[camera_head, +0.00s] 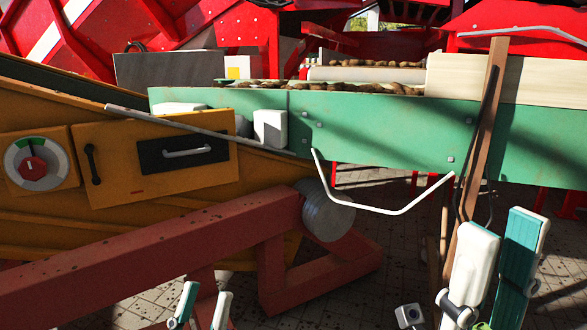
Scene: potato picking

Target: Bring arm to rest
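My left gripper (206,290) shows at the bottom edge, left of centre, in the head view. Its two white and teal fingers point up with a gap between them, and nothing is between them. My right gripper (503,223) is at the lower right, larger in view. The rest of both arms is mostly cut off by the frame's bottom edge. Potatoes (375,63) lie on the conveyor at the back, away from both grippers.
The green conveyor side wall (390,130) runs across the back. A bent white rod (375,210) hangs in front of it. A wooden post (478,140) leans behind my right gripper. A yellow machine (120,190) and a red beam (150,240) fill the left. Paved floor (375,255) shows between.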

